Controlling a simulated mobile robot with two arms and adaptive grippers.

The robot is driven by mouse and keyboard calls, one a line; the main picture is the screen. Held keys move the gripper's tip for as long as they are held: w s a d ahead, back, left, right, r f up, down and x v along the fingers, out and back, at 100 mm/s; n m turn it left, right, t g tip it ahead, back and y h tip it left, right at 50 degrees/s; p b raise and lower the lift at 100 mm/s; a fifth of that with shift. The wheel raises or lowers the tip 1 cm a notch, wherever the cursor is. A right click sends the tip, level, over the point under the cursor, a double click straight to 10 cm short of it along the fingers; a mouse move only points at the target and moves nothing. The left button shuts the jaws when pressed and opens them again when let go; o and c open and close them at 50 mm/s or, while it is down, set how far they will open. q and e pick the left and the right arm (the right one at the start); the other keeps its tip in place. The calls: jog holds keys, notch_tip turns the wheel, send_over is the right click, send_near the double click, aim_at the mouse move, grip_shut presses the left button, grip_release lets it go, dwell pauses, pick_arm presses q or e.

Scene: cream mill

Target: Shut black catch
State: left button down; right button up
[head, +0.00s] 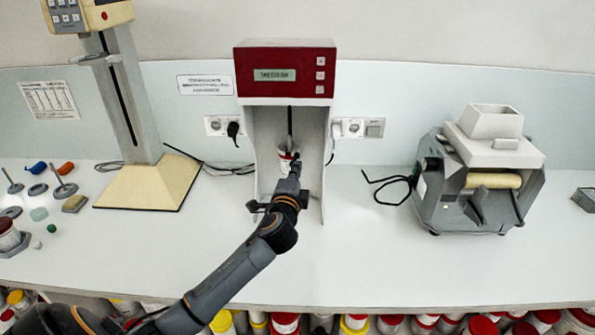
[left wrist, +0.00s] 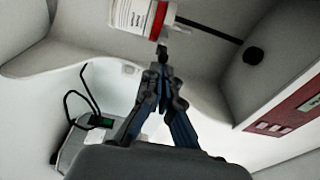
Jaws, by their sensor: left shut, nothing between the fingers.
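A small dark piece (left wrist: 161,47) sits at the tips. I cannot tell which dark part is the catch.
A beige stand (head: 150,185) is left of the mill, with small loose items further left. A grey roller machine (head: 480,180) stands right. Several jars fill a shelf below the bench edge. Cables hang from wall sockets.

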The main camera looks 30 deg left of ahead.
aim_at(293, 159)
pick_arm(q)
jog(key=a+m+h, duration=0.1)
jog(key=h, duration=0.1)
jog(key=m+t+h, duration=0.1)
jog(key=h, duration=0.1)
jog(key=s+a+m+h, duration=0.1)
jog(key=shift+a+m+t+h+p, duration=0.3)
jog(key=shift+a+m+h+p, duration=0.05)
jog(key=shift+m+h+p, duration=0.05)
jog(key=m+h, duration=0.1)
jog(key=a+m+h, duration=0.1)
jog(key=h+b, duration=0.1)
jog(key=h, duration=0.1)
jog(key=shift+a+f+m, duration=0.15)
jog(key=shift+a+m, duration=0.15)
jog(key=shift+m, duration=0.1)
jog(key=m+h, duration=0.1)
jog(key=a+h+b, duration=0.1)
jog(key=shift+w+a+m+g+h, duration=0.1)
jog(key=shift+m+g+h, duration=0.3)
jog(key=shift+w+a+b, duration=0.1)
jog(key=shift+a+b, duration=0.15)
jog(key=shift+b, duration=0.1)
jog(key=shift+d, duration=0.1)
